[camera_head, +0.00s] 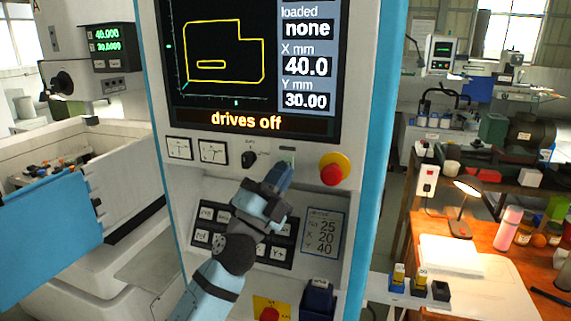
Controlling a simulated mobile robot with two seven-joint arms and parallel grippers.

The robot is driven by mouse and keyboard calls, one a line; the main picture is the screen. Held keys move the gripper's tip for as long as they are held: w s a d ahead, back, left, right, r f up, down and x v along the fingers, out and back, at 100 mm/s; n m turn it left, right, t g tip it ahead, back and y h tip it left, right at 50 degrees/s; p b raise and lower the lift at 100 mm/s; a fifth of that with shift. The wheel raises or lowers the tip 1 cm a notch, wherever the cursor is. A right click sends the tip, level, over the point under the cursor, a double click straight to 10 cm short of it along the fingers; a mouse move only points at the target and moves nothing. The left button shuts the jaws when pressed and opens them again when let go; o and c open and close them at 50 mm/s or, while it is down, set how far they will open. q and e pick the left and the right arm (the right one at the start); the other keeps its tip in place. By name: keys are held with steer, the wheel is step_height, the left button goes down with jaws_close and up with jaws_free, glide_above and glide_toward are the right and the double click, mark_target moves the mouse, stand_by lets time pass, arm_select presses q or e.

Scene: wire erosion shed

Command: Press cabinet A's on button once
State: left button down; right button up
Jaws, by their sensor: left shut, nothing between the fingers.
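The control cabinet (360,215) with light blue sides stands in the middle of the view. Its screen (225,60) reads "drives off", loaded none, X 40.0 and Y 30.00. Below the screen are two square dials, a black rotary knob (249,159) and a red mushroom button (331,174) on a yellow ring. My left gripper (284,172) is shut and empty, its tips up at the panel between the knob and the red button. A small pale part (287,155) shows just above the tips; the on button is not clearly visible. I cannot tell whether the tips touch the panel. My right gripper is out of view.
The machine tank (90,150) is at left. A wooden bench (485,240) with a lit lamp (462,205) and a pink bottle (508,228) is at right.

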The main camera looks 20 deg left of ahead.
arm_select(q)
steer(key=shift+w, duration=0.35)
steer(key=shift+w, duration=0.35)
stand_by(0.6)
steer(key=shift+s, duration=0.8)
steer(key=shift+s+p, duration=0.55)
steer(key=shift+s, duration=1.95)
